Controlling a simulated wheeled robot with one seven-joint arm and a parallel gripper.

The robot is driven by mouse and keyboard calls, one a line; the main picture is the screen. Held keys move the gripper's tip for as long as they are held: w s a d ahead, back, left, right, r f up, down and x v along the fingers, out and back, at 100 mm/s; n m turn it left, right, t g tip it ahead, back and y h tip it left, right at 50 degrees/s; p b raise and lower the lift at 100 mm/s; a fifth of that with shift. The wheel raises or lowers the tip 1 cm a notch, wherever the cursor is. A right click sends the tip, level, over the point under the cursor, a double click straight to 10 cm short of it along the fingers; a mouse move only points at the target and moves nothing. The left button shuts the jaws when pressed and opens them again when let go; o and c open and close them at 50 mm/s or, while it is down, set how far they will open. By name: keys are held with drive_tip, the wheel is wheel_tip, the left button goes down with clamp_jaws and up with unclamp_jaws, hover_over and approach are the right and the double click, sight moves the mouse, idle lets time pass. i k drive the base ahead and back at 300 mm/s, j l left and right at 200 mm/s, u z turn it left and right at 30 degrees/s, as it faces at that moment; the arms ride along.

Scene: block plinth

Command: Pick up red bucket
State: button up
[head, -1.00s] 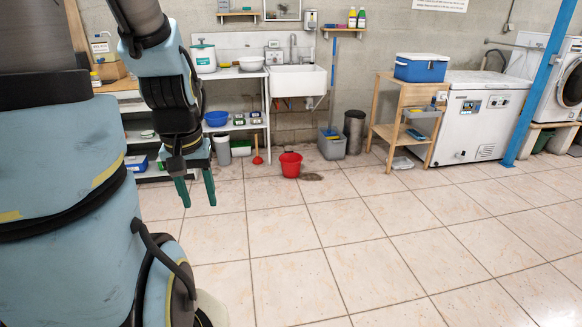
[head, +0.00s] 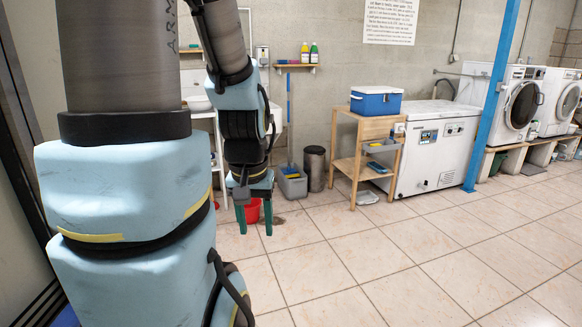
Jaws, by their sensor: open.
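The red bucket (head: 251,212) stands on the tiled floor in the head view, beyond my gripper and mostly hidden behind it. Only part of its red side shows between and beside the fingers. My gripper (head: 254,230) points down with its two green fingers apart, open and empty. It overlaps the bucket in the picture but appears nearer to me, and I see no contact.
A grey bin (head: 292,183) and a dark cylinder bin (head: 314,168) stand by the wall. A wooden shelf (head: 352,165) bears a blue cooler (head: 376,101). A white chest freezer (head: 432,150) and a blue post (head: 493,95) are further right. The floor (head: 400,255) in front is clear.

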sight(252, 211)
drive_tip(key=i+l+z, duration=0.1)
drive_tip(key=i, duration=0.65)
drive_tip(key=i+l+z, duration=0.15)
drive_tip(key=i, duration=0.6)
drive_tip(key=i+l+u, duration=0.1)
drive_tip(key=i+u, duration=0.35)
drive_tip(key=i+l+u, duration=0.25)
drive_tip(key=i+u, duration=0.2)
drive_tip(key=i+l+u, duration=0.3)
drive_tip(key=u, duration=0.2)
drive_tip(key=i+l+u, duration=0.3)
drive_tip(key=l+u, duration=0.15)
drive_tip(key=l, duration=0.15)
drive_tip(key=i+l+u, duration=0.15)
drive_tip(key=l+u, duration=0.3)
drive_tip(key=l, duration=0.15)
